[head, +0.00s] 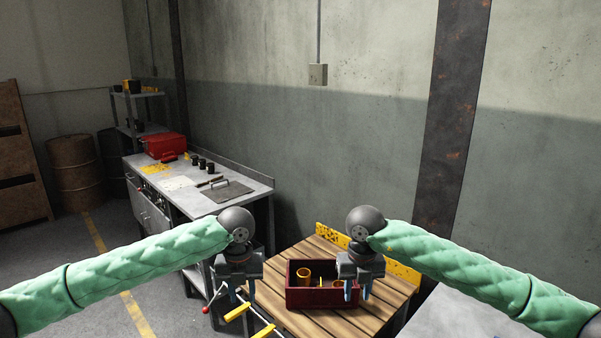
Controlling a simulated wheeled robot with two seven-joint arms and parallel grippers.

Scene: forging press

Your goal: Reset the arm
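My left gripper (242,293) hangs fingers-down at the left of the wooden table, beside the dark red box. Its two bluish fingers are apart with nothing visible between them. My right gripper (358,291) hangs fingers-down in front of the right end of the red box (315,299). Its fingers are also apart, and I see nothing held in them. Both arms have green padded sleeves and reach inward from the sides. The box holds brass-coloured cylindrical parts (303,274). The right gripper hides part of the box.
The slatted wooden table (380,311) has a yellow back plate (400,271). A yellow-handled tool (237,312) lies at its left. A metal workbench (242,190) with a red toolbox (165,147) stands behind left. A grey surface is at lower right. Floor at left is clear.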

